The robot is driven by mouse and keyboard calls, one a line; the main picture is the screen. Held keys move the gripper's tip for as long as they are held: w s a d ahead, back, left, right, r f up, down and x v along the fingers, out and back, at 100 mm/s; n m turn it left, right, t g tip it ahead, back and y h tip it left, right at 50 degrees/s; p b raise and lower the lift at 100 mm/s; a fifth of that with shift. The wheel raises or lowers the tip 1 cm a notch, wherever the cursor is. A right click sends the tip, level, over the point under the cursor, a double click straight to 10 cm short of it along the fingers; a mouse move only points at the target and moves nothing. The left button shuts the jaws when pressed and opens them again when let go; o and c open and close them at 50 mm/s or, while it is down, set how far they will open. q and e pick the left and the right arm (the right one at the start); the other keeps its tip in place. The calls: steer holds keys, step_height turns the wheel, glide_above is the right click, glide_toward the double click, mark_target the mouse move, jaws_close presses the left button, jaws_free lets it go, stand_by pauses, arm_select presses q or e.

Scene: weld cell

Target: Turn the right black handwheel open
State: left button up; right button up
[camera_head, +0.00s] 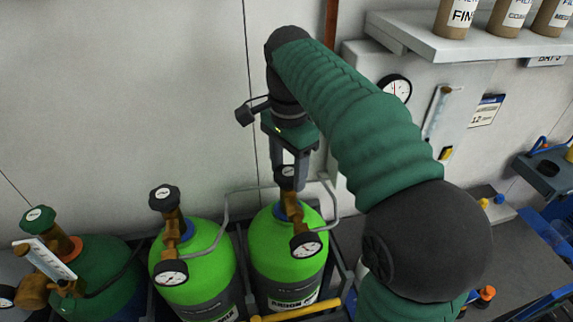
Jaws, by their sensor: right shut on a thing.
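The right black handwheel (287,171) tops the brass valve of the right bright green cylinder (276,228). My right gripper (289,168) points down over it from above, with its fingers shut on the handwheel's sides. The fingers partly hide the wheel. The right arm, in a green sleeve, comes in from the lower right. A second black handwheel (164,198) sits on the left bright green cylinder (194,254) with nothing touching it. My left gripper is not in view.
A dark green cylinder (104,275) with a green handwheel (38,219) stands at the far left. Pressure gauges (306,245) hang in front of the valves. A shelf (470,40) with containers is at the upper right.

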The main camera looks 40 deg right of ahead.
steer(key=n+p, duration=0.1)
steer(key=n, duration=0.2)
steer(key=n+p, duration=0.1)
steer(key=n, duration=0.1)
steer(key=shift+d+r+n+p, duration=0.15)
steer(key=shift+r+n+p, duration=0.15)
steer(key=shift+r+p, duration=0.05)
steer(key=n+p, duration=0.2)
steer(key=n, duration=0.2)
steer(key=shift+w, duration=0.1)
steer(key=n+p, duration=0.2)
steer(key=n, duration=0.3)
steer(key=shift+n, duration=0.4)
steer(key=n, duration=0.2)
steer(key=n+p, duration=0.1)
steer(key=n, duration=0.1)
steer(key=shift+f+n, duration=0.2)
steer(key=shift+n, duration=0.2)
steer(key=o, duration=1.2)
steer(key=shift+o, duration=0.9)
steer(key=shift+w+f, duration=0.15)
